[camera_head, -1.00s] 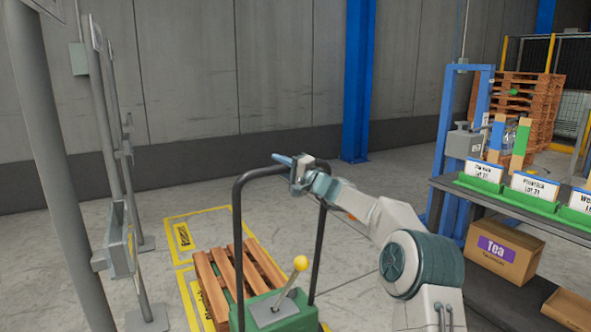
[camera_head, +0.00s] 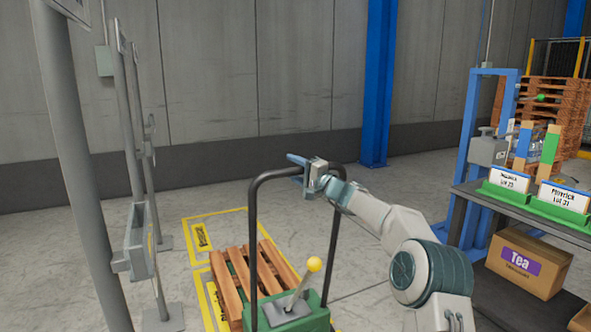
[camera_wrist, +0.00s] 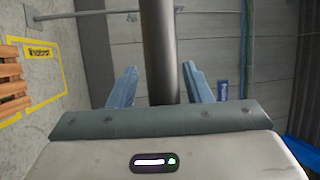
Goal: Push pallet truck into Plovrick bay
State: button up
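The green pallet truck (camera_head: 292,316) has a black hoop handle (camera_head: 254,235) and a yellow-knobbed lever (camera_head: 314,264). A wooden pallet (camera_head: 238,281) lies just ahead of its body. Two yellow-outlined floor bays show: a far one (camera_head: 212,213), empty, and a nearer one partly under the pallet. Their labels are too small to read surely. My gripper (camera_head: 300,161) is at the top right of the handle. In the wrist view, its fingers (camera_wrist: 160,84) stand on either side of the dark handle bar (camera_wrist: 160,40), with narrow gaps visible.
Grey posts (camera_head: 82,170) stand close on the left. A blue column (camera_head: 379,90) stands at the wall. On the right are a bench with green sign holders (camera_head: 560,203) and a Tea carton (camera_head: 528,262). The floor beyond the far bay is clear.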

jog(key=shift+d, duration=0.1)
jog(key=shift+s+d, duration=0.1)
jog(key=shift+d, duration=0.1)
jog(key=v, duration=1.3)
jog(key=shift+s+b, duration=0.2)
jog(key=shift+b, duration=0.25)
